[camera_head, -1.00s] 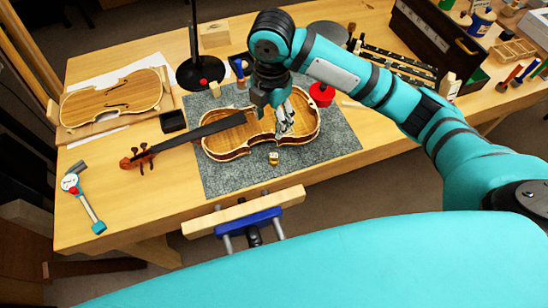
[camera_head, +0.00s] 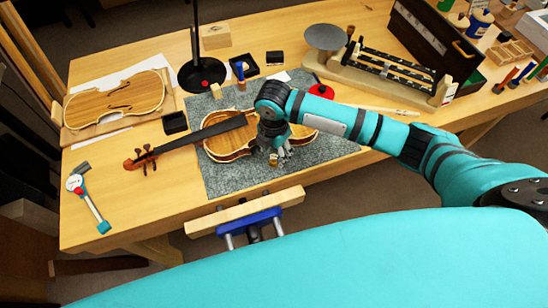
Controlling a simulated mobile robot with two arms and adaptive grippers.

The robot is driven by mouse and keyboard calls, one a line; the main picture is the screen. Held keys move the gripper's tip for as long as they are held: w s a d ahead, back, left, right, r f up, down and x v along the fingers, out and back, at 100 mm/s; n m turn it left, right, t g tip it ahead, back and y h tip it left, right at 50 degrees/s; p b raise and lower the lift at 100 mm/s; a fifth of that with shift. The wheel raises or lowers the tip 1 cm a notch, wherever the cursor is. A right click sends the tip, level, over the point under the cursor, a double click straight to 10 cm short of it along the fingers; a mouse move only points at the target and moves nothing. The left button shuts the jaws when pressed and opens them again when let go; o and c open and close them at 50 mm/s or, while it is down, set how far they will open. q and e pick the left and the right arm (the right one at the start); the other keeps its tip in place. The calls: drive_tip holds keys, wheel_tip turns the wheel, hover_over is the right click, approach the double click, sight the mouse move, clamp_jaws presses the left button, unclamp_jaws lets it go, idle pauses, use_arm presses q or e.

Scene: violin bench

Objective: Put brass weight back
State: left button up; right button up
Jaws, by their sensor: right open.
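The small brass weight (camera_head: 273,160) stands on the grey mat (camera_head: 225,184), just in front of the open violin body (camera_head: 228,147). My right gripper (camera_head: 279,155) is low over the near edge of the violin body, with its fingers pointing down at the weight. The fingers are open and very close to the weight; I cannot tell whether they touch it. My right forearm and wrist hide part of the violin body. My left gripper is not in view.
A balance scale with a round pan (camera_head: 326,37) and a long beam stands at the back right. A dark tool case (camera_head: 437,40) is behind it. A red-based item (camera_head: 321,91), a black stand (camera_head: 203,74) and a small black tray (camera_head: 175,122) surround the mat. A vise (camera_head: 250,222) is at the front edge.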

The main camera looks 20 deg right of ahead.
sight(274, 157)
drive_tip(key=shift+s+f, duration=0.15)
drive_tip(key=shift+f, duration=1.5)
clamp_jaws()
